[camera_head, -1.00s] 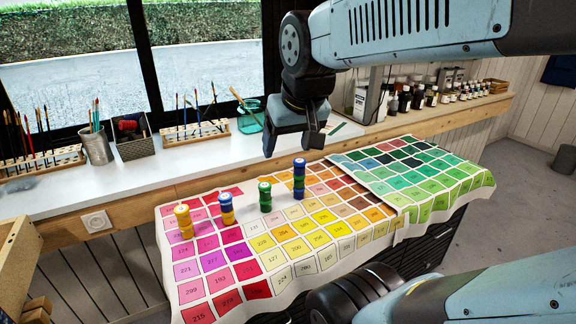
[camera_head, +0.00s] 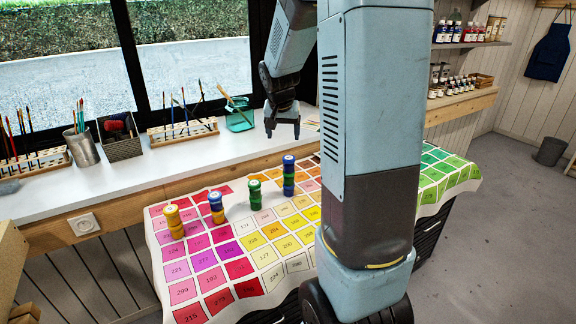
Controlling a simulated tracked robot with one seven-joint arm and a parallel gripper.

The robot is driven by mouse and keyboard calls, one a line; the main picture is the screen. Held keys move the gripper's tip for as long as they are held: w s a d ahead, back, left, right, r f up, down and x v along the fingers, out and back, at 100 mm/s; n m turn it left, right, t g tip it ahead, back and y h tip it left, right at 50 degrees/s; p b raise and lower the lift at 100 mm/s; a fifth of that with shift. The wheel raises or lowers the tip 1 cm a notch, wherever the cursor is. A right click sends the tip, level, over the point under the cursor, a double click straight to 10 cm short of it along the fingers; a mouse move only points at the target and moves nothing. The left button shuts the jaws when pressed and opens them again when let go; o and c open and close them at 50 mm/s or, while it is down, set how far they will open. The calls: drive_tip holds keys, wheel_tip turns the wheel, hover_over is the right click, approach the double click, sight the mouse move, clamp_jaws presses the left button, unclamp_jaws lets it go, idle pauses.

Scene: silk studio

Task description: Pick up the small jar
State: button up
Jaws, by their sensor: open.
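Small jars stand in upright stacks on the colour chart cloth (camera_head: 192,315). From left to right they are a yellow-orange stack (camera_head: 174,222), a blue and yellow stack (camera_head: 216,208), a green stack (camera_head: 255,195) and a taller blue and green stack (camera_head: 289,176). I cannot tell which jar the task names. My gripper (camera_head: 283,132) points down, open and empty, above and behind the blue and green stack, apart from all stacks. My arm hides the cloth's middle right.
The white windowsill holds brush racks (camera_head: 183,132), a metal brush cup (camera_head: 82,148), a dark basket (camera_head: 119,138) and a teal glass jar (camera_head: 239,115). Small bottles (camera_head: 453,86) stand on the right ledge. Grey floor (camera_head: 510,240) is clear at right.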

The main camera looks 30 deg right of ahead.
sight(288, 158)
drive_tip(key=shift+m, duration=0.3)
drive_tip(key=x, duration=0.4)
drive_tip(key=d+x, duration=0.1)
drive_tip(key=x, duration=0.7)
drive_tip(key=shift+w+d+r, duration=0.2)
drive_tip(key=shift+w+r, duration=0.05)
drive_tip(key=shift+w, duration=0.15)
drive_tip(key=shift+s+x, duration=0.1)
drive_tip(key=shift+x, duration=1.2)
drive_tip(key=shift+s+x, duration=0.15)
drive_tip(key=shift+x, duration=1.15)
drive_tip(key=shift+c, duration=0.4)
drive_tip(key=c, duration=1)
